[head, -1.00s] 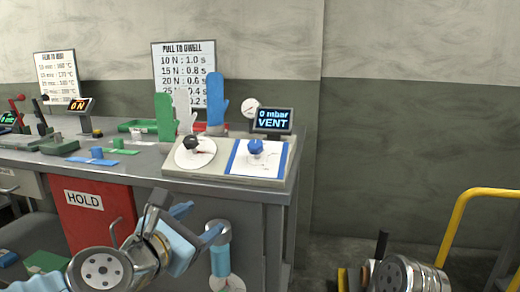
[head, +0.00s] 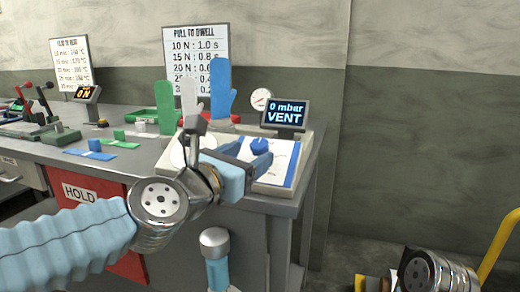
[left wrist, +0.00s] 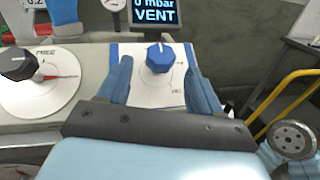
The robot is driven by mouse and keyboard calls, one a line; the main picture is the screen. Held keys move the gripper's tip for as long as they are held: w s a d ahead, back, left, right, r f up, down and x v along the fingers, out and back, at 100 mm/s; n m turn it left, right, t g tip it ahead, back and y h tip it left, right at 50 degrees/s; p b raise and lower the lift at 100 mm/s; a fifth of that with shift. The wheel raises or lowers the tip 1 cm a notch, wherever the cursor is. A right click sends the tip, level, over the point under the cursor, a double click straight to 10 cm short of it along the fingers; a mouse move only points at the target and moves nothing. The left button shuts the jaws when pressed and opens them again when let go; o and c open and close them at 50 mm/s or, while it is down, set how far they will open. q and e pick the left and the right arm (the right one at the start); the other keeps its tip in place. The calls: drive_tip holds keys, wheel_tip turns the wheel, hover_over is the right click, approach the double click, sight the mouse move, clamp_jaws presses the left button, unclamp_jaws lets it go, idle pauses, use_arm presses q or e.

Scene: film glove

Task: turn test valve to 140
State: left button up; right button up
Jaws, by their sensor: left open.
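The blue valve knob (head: 259,145) stands on a white plate with a blue border (head: 292,165), in front of a display (head: 285,114) reading "0 mbar VENT". The knob also shows in the left wrist view (left wrist: 160,58), its pale pointer mark toward the far side. My left gripper (left wrist: 158,76) is open, its blue fingers to either side of the knob's near side in that view, with nothing between them touching the knob that I can see. In the head view the left gripper (head: 262,160) partly hides the plate. My right gripper is out of view.
A black knob (left wrist: 16,64) on a round dial marked "FREE" is left of the plate. Green, white and blue (head: 220,90) glove shapes stand behind. A round gauge (head: 260,99) is beside the display. A yellow rail (head: 500,245) stands at the right.

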sight(254, 152)
use_arm(q)
drive_tip(key=x, duration=0.5)
drive_tip(key=shift+c, duration=0.3)
